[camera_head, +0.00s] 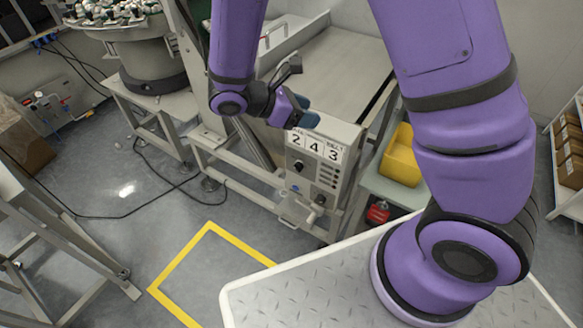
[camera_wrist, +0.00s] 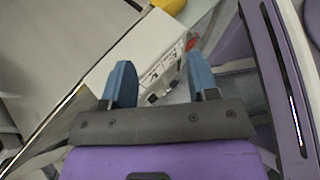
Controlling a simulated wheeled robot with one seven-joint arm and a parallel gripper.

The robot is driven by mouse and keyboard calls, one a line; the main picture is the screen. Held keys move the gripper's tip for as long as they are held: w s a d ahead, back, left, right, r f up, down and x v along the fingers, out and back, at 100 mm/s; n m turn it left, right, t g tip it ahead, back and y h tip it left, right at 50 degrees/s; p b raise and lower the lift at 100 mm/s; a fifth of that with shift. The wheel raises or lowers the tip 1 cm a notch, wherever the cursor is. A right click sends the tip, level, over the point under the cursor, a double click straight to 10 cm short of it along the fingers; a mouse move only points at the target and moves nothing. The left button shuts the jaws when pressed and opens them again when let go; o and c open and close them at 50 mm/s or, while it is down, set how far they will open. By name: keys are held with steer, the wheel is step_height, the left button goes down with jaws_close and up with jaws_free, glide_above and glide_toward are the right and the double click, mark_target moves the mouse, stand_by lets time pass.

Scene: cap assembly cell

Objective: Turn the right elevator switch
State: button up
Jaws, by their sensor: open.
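A pale control box (camera_head: 345,137) stands below and right of my gripper in the head view, with a label reading 2 4 3 on its front. Below the label are a dark round knob (camera_head: 298,166) and several small dark buttons or switches (camera_head: 326,176). I cannot tell which is the right elevator switch. My gripper (camera_head: 304,111) is open and empty, its blue fingers close to the box's top front edge. In the wrist view the open fingers (camera_wrist: 162,80) straddle a view of the box's top (camera_wrist: 135,45) and its labelled front. The switches are largely hidden there.
A conveyor-like machine (camera_head: 330,70) stands behind the box. A yellow bin (camera_head: 402,158) sits on a stand to its right, with a red object (camera_head: 378,212) below. A lever-like handle (camera_head: 314,213) sticks out low on the box. Yellow tape (camera_head: 181,262) marks open floor.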

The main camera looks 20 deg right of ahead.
steer(key=w+a+f+n+t+h, duration=0.1)
steer(key=a+f+n+t+h, duration=0.3)
steer(key=f+n, duration=0.5)
steer(key=n+t+y, duration=0.2)
steer(key=n+t, duration=0.6)
glide_toward(294, 167)
steer(key=x, duration=0.9)
steer(key=shift+w+d, duration=0.2)
steer(key=shift+d, duration=0.05)
steer(key=shift+c, duration=0.5)
steer(key=c, duration=0.8)
steer(key=shift+o, duration=0.2)
